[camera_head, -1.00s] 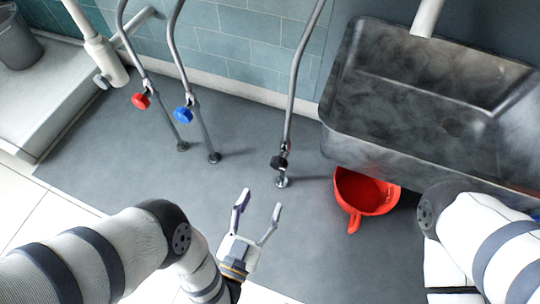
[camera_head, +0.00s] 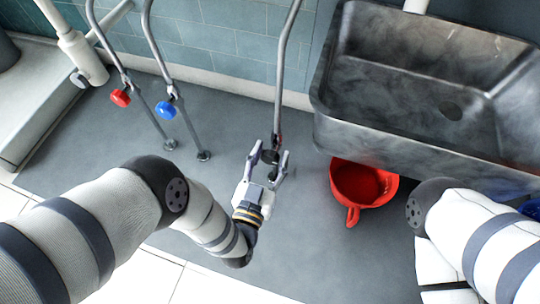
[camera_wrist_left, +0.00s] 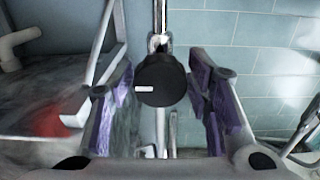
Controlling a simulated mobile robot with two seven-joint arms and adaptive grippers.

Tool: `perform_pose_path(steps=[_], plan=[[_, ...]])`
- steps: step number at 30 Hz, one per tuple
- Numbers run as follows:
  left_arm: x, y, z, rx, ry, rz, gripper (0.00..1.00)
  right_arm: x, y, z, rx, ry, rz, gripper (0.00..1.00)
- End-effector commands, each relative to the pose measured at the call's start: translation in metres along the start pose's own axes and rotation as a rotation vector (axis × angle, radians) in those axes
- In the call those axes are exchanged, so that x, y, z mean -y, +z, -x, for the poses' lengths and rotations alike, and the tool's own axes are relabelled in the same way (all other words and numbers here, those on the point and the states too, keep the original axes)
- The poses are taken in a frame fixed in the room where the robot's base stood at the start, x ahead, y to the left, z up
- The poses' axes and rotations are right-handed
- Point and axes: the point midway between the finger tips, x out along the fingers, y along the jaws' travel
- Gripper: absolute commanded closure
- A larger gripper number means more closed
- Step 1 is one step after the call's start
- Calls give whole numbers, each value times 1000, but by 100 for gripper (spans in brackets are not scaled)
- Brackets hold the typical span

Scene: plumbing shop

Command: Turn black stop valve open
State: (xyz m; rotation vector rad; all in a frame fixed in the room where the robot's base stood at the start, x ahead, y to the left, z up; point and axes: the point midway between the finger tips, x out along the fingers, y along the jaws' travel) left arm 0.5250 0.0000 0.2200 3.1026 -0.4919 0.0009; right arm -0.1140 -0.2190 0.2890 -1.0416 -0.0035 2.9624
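The black stop valve (camera_head: 269,156) sits low on the rightmost grey pipe, left of the sink. In the left wrist view its round black knob (camera_wrist_left: 160,80) faces the camera, with a short white mark lying level. My left gripper (camera_head: 268,160) is open, with one finger on each side of the knob. The left wrist view shows gaps between the knob and both purple-padded fingers (camera_wrist_left: 162,100). In the head view the gripper partly hides the valve. My right arm shows at the right, but its gripper is out of view.
Red (camera_head: 120,98) and blue (camera_head: 166,110) valves sit on two pipes to the left. A dark sink (camera_head: 400,140) overhangs at the right, with a red bucket (camera_head: 352,214) below its front edge. The grey floor (camera_head: 90,150) is clear around the gripper.

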Motion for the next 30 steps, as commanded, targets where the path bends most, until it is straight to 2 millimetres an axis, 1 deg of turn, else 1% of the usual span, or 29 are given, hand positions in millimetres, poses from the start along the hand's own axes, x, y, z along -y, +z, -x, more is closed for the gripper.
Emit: perform_pose_path(steps=[1,2,3,4,11,17,23,30], plan=[[0,0,0,0,0,0,73,0,0,0,0,0,0,100],[0,0,0,0,0,0,80,0,0,0,0,0,0,100],[0,0,0,0,0,0,89,0,0,0,0,0,0,100],[0,0,0,0,0,0,93,0,0,0,0,0,0,100],[0,0,0,1,-1,10,93,0,0,0,-1,0,0,100],[1,0,0,1,-3,80,93,0,1,1,-1,0,0,100],[1,0,1,2,-3,230,93,0,2,2,-3,0,0,100],[1,1,1,1,-3,457,93,-1,3,2,-3,1,-1,100]])
